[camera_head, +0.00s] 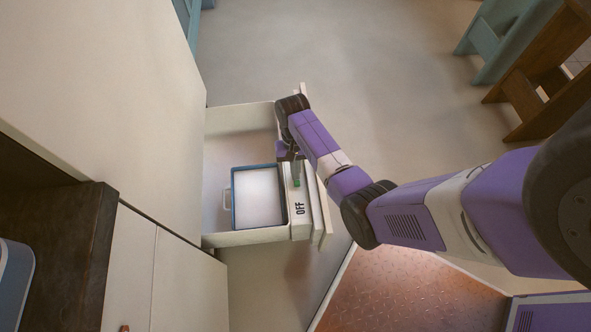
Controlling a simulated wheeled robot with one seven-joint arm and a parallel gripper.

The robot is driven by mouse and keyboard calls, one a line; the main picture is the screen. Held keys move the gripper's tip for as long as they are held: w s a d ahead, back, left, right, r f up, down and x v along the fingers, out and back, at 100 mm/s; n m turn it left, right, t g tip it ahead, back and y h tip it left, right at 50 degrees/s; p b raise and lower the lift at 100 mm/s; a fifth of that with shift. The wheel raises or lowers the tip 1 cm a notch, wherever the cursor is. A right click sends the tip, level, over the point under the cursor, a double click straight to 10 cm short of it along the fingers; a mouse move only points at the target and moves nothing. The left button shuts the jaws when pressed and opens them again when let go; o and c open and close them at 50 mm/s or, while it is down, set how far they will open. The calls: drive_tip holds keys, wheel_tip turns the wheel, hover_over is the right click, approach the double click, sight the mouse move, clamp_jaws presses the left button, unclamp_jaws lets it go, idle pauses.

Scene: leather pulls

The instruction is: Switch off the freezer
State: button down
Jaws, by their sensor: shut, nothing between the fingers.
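An open drawer (239,119), probably the freezer's, extends from the pale cabinet front. A pale control strip (300,224) on its right side carries the dark word "OFF". A small green part (297,183) shows on the strip above the word; I cannot tell whether it is a switch or a light. My gripper (293,156) is shut and empty over the upper part of the strip, close to the green part. My wrist hides the strip's upper end, and I cannot tell whether the fingers touch it.
A blue-rimmed tray (233,201) with a pale inside sits in the drawer. A dark counter (62,245) is at lower left. Teal furniture (492,42) and a brown wooden piece (530,95) stand at upper right. The floor (380,70) beyond the drawer is clear.

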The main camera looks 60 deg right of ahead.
sight(297, 191)
drive_tip(key=shift+s+a+r+p, duration=0.25)
drive_tip(key=shift+s+a+p, duration=0.6)
drive_tip(key=shift+a+p, duration=0.45)
drive_tip(key=shift+s+a+f+p, duration=0.1)
drive_tip(key=shift+s+p, duration=0.1)
drive_tip(key=shift+p, duration=0.15)
drive_tip(key=shift+s+a+f, duration=0.1)
drive_tip(key=shift+f, duration=0.1)
